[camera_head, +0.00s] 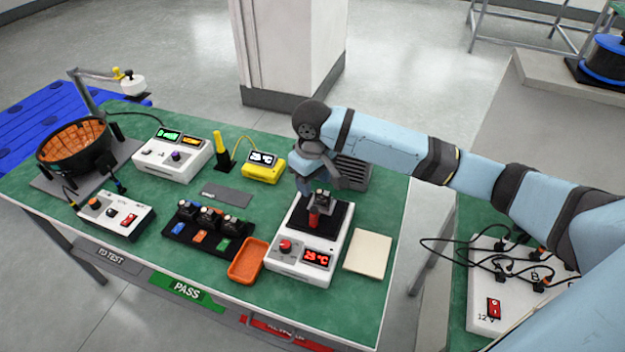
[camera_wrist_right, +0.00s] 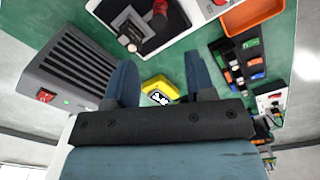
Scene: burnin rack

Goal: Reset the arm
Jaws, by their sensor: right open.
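My right arm comes in from the right over the green table. My right gripper (camera_head: 305,188) hangs just above and behind the white heater unit with a red "25 °C" display (camera_head: 300,250). My left gripper is not in view.
A grey finned box (camera_head: 352,172) stands close behind the gripper. The yellow meter (camera_head: 263,167), orange tray (camera_head: 247,262), black rack of small modules (camera_head: 207,232) and cream pad (camera_head: 368,254) lie around. A switch box with cables (camera_head: 493,305) is on the right table.

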